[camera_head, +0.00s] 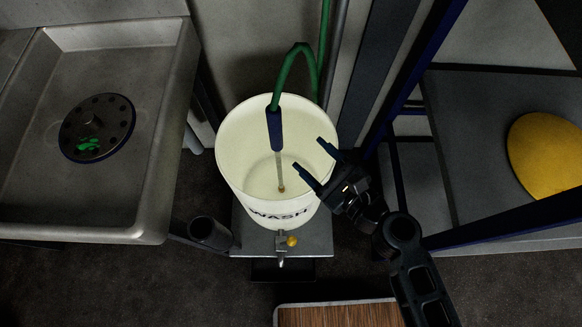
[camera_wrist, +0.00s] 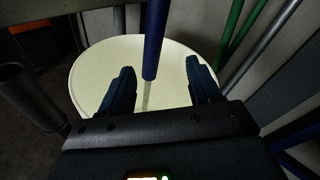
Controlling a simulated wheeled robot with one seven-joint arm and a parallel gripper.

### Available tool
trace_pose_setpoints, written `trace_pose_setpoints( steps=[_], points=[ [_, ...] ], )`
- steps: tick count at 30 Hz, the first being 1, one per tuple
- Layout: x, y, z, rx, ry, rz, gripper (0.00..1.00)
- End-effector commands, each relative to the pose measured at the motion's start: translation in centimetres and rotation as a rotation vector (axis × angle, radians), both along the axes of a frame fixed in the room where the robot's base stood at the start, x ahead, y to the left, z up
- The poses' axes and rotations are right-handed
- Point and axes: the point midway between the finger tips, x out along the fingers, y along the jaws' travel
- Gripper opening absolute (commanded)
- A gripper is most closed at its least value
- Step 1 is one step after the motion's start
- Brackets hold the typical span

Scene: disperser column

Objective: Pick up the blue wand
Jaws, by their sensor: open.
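The blue wand (camera_head: 275,130) hangs upright from a green hose (camera_head: 294,52), over the mouth of a cream bucket marked WASH (camera_head: 236,172). A thin metal rod runs from its lower end down into the bucket. My gripper (camera_head: 309,161) is open and empty above the bucket's right rim, to the right of the wand and apart from it. In the wrist view the blue wand (camera_wrist: 153,42) shows between my two open fingers (camera_wrist: 156,82), beyond them. The fingers do not touch it.
A metal sink (camera_head: 150,150) with a dark perforated disc (camera_head: 97,128) is at left. Blue posts (camera_head: 405,85) and a shelf with a yellow dome (camera_head: 547,155) stand at right. A small tap (camera_head: 287,243) is below the bucket. A wooden-topped surface (camera_head: 340,315) is at the bottom.

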Motion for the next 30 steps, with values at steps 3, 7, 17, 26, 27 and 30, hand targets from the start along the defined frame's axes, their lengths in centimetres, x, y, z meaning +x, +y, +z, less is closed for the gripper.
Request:
trace_pose_setpoints(
  steps=[3,7,17,26,27,30],
  points=[
    [2.9,2.3,2.0,0.213,0.061,0.035,0.63],
    [4.2,3.4,3.1,0.336,0.102,0.058,0.63],
    [6.6,5.4,3.3,0.365,0.112,0.064,0.63],
    [9.8,7.5,2.8,0.363,0.11,0.064,0.63],
    [10.1,7.8,2.7,0.362,0.111,0.064,0.63],
    [10.7,8.2,2.7,0.362,0.111,0.062,0.63]
  ],
)
